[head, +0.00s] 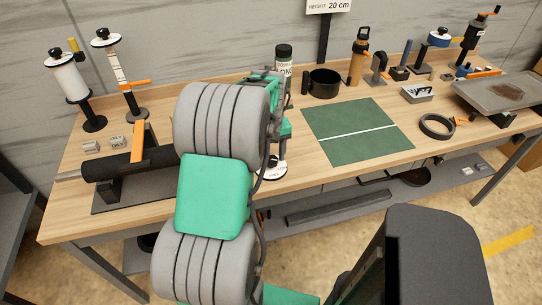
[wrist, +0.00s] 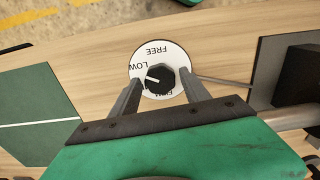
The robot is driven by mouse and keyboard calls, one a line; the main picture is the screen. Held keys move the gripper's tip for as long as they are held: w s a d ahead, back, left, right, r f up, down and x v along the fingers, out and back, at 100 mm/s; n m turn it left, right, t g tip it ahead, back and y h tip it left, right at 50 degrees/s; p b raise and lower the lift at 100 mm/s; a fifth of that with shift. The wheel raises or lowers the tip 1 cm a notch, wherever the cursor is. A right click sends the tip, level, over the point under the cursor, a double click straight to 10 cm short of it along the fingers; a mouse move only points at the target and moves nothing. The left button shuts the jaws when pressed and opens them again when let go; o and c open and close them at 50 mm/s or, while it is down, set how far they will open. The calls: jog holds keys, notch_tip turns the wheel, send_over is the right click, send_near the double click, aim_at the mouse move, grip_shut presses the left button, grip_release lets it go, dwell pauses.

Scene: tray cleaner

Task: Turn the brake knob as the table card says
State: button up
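The brake knob (wrist: 162,79) is a small black knob on a round white dial (wrist: 160,54) in the wrist view. FREE and LOW are readable on the dial; a third word at its lower side is partly covered. The knob's white pointer line points left, close to LOW. My gripper (wrist: 161,84) is open, with one finger on each side of the knob and a gap showing beside it. In the head view my arm covers the gripper and most of the dial (head: 273,172). Small cards (head: 92,146) lie at the table's left; their writing is too small to read.
A black roller (head: 115,165) on a dark stand is left of my arm. A green mat (head: 358,130) with a white line lies to the right. A sign (head: 328,6) reads HEIGHT 20 cm. Bottles, a black pot (head: 324,83) and tools line the back. A grey tray (head: 500,92) is far right.

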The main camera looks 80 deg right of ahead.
aim_at(271, 159)
jog(key=shift+o, duration=0.6)
notch_tip(271, 159, up, 8)
jog(key=shift+f, duration=0.1)
